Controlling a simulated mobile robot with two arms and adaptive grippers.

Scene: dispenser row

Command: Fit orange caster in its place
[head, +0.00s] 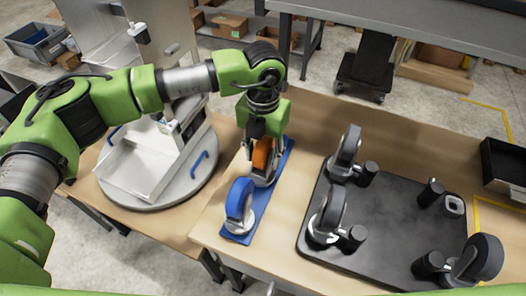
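The orange caster (262,152) is at the far part of a blue strip-shaped tray (277,171), mostly covered by my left gripper (263,172). The gripper points down with its fingers around the caster; whether they are closed on it or only beside it, I cannot tell. A blue caster (240,201) stands on the near end of the tray. To the right lies a black base plate (390,222) with grey-black casters at the back left (347,148), front left (329,213) and front right (480,261). Its back right corner shows a bare metal mount (453,205). My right gripper is not in view.
Dark posts (431,192) stand up beside the casters on the plate. A round turntable with a metal fixture (150,165) is on the left. A black bin (505,165) sits at the right edge. Bare wooden tabletop (313,135) separates the tray from the plate.

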